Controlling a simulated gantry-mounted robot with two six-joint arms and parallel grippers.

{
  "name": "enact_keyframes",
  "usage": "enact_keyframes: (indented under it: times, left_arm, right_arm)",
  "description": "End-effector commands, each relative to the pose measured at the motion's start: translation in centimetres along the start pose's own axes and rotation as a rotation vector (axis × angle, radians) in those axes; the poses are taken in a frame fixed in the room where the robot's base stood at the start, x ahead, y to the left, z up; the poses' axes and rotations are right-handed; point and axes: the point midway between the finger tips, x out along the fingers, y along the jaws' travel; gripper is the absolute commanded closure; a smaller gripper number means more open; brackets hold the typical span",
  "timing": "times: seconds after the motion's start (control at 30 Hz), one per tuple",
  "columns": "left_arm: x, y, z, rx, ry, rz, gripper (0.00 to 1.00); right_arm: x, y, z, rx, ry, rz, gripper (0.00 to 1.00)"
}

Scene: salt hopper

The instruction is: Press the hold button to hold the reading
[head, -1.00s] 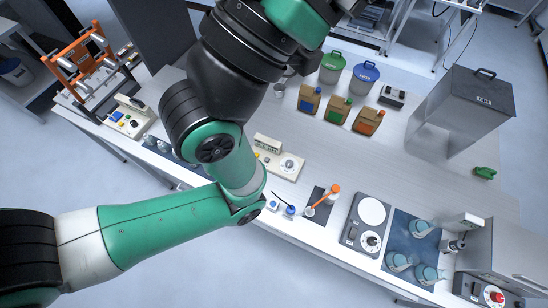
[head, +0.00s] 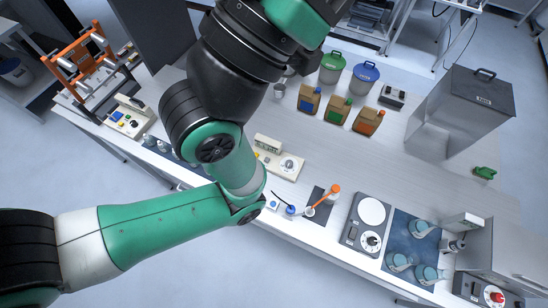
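No button marked as hold can be read in the head view. A cream bench meter (head: 289,165) with a display block and a round dial stands near the middle of the bench, and my arm covers part of its left side. Another cream instrument (head: 127,122) with small coloured controls stands at the bench's left end. A grey unit (head: 371,240) with a white round plate and a dial stands near the front edge. A large green and black arm of mine crosses the left and middle of the view. Neither gripper shows.
Brown cartons (head: 338,110) with coloured labels stand at the back, near lidded green (head: 332,67) and blue (head: 363,76) tubs. A steel hopper (head: 463,112) stands at right. Teal scoops or cups lie on a blue mat (head: 400,220). The bench middle right is clear.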

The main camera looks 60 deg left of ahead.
Motion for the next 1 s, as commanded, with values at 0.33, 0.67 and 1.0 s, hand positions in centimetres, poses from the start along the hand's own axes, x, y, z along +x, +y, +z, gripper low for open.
enact_keyframes:
  times: [0.33, 0.67, 1.0]
  left_arm:
    - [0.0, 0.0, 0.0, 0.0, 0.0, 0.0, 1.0]
    - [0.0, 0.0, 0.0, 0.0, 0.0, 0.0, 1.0]
    - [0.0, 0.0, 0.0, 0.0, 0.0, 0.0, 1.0]
  right_arm:
    - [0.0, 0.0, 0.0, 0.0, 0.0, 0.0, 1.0]
    - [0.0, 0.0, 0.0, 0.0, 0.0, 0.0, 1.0]
    - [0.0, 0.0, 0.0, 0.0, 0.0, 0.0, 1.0]
